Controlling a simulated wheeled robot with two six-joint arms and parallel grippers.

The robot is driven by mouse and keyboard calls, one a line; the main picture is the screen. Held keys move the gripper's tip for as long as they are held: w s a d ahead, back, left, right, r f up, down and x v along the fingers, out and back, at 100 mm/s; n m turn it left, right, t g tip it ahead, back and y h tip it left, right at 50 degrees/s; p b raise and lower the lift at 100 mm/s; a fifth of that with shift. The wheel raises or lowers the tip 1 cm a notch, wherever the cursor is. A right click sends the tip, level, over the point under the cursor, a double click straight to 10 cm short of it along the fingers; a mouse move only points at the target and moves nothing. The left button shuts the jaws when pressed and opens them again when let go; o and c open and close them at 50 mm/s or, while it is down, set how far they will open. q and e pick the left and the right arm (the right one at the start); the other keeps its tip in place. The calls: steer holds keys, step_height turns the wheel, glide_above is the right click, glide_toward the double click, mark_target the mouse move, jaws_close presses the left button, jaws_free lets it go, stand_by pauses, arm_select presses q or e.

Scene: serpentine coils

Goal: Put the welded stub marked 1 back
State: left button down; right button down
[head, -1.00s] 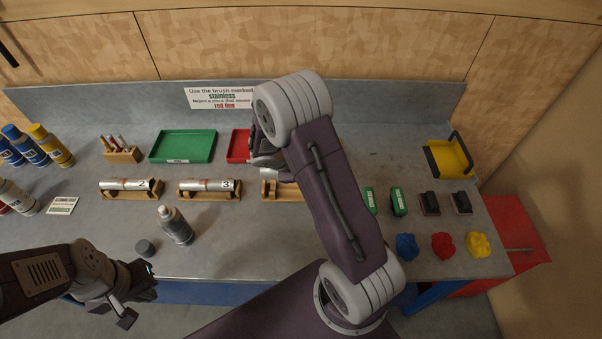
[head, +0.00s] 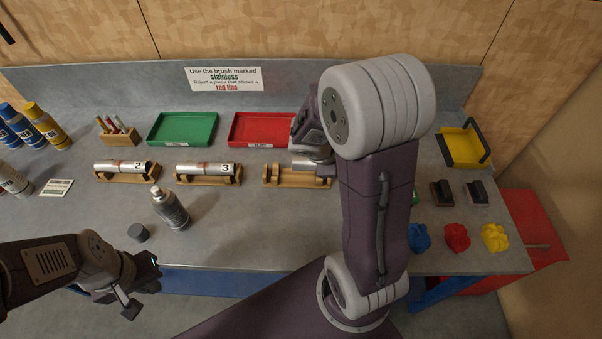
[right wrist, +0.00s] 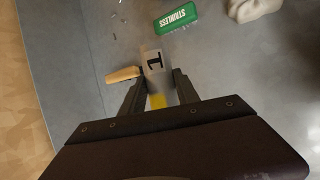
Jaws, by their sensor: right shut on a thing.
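The silvery welded stub marked 1 (head: 306,165) is at the right part of the third wooden cradle (head: 284,182), partly hidden by my right gripper (head: 318,148). I cannot tell whether it rests in the cradle or is just above it. In the right wrist view my right gripper (right wrist: 155,88) is shut on the stub, whose black 1 (right wrist: 154,62) shows between the fingers. A wooden cradle end (right wrist: 123,75) is beside it. My left gripper (head: 140,285) is open and empty at the bench's front edge.
Stubs 2 (head: 122,166) and 3 (head: 205,168) lie in their cradles to the left. A green tray (head: 183,129) and a red tray (head: 260,129) are behind. A spray bottle (head: 170,208) stands in front. A green stainless brush (right wrist: 177,18) lies nearby.

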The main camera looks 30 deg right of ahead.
steer(key=w+a+f, duration=0.1)
steer(key=w+f, duration=0.2)
steer(key=w+a+f+p, duration=0.1)
steer(key=w+f, duration=0.2)
steer(key=f, duration=0.1)
steer(key=w+a+f, duration=0.2)
steer(key=w+f, duration=0.1)
steer(key=shift+w+a+f+p, duration=0.1)
steer(key=shift+w+f+p, duration=0.1)
steer(key=shift+w+p, duration=0.15)
steer(key=shift+f, duration=0.1)
steer(key=shift+f+b, duration=0.3)
steer(key=shift+b, duration=0.3)
steer(key=c, duration=0.9)
jaws_free()
steer(key=shift+r, duration=0.1)
